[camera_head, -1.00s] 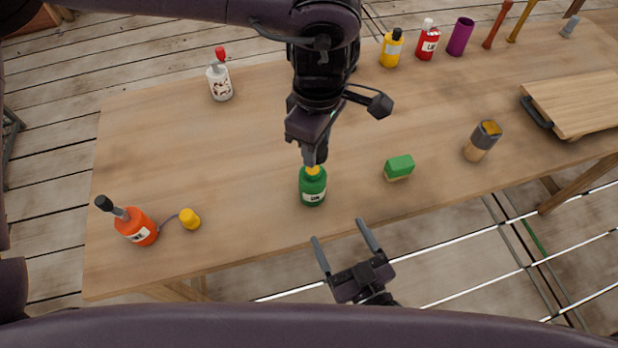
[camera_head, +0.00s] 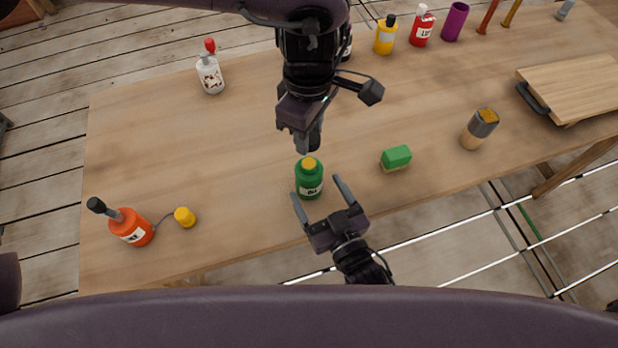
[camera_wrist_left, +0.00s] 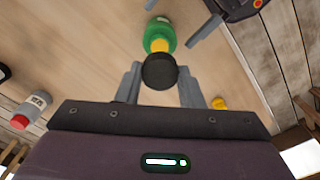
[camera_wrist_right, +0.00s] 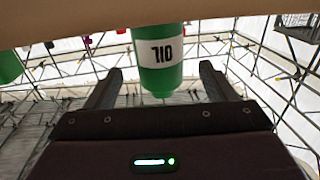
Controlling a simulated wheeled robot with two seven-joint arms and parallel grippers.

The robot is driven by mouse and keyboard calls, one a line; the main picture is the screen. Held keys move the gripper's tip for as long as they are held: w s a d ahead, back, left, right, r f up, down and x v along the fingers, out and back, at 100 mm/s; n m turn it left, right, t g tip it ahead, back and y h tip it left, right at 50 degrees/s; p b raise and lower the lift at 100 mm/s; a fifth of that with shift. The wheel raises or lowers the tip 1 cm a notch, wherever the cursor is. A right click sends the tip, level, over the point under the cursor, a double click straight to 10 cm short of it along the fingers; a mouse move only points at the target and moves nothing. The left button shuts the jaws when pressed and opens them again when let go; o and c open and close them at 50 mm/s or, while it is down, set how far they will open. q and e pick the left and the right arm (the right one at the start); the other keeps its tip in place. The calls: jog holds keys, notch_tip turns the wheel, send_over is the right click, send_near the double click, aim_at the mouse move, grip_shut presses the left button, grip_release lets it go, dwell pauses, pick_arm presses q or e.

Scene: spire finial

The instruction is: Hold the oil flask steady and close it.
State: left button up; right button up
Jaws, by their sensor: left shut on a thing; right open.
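The green oil flask (camera_head: 308,183) stands upright on the table near the front edge, with a yellow top. Its OIL label shows upside down in the right wrist view (camera_wrist_right: 160,52). My left gripper (camera_head: 306,143) is just above and behind it, shut on a round black cap (camera_wrist_left: 159,70). In the left wrist view this cap partly covers the yellow top; in the head view I cannot make it out. My right gripper (camera_head: 317,188) is open at the table's front edge, fingers pointing at the flask, one to each side. The flask is not gripped.
A green-topped block (camera_head: 396,158) and a grey-brown jar (camera_head: 479,129) stand to the right, before a wooden board (camera_head: 575,90). An orange bottle (camera_head: 131,228) with a corded yellow cap (camera_head: 184,217) is at left. A white bottle (camera_head: 210,76) stands behind.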

aim_at(309, 163)
jog(key=shift+x, duration=2.35)
jog(key=c, duration=1.5)
pick_arm(q)
jog(key=shift+f, duration=2.55)
pick_arm(e)
jog(key=shift+o, duration=0.2)
pick_arm(q)
jog(key=shift+f, duration=0.85)
jog(key=shift+f, duration=0.55)
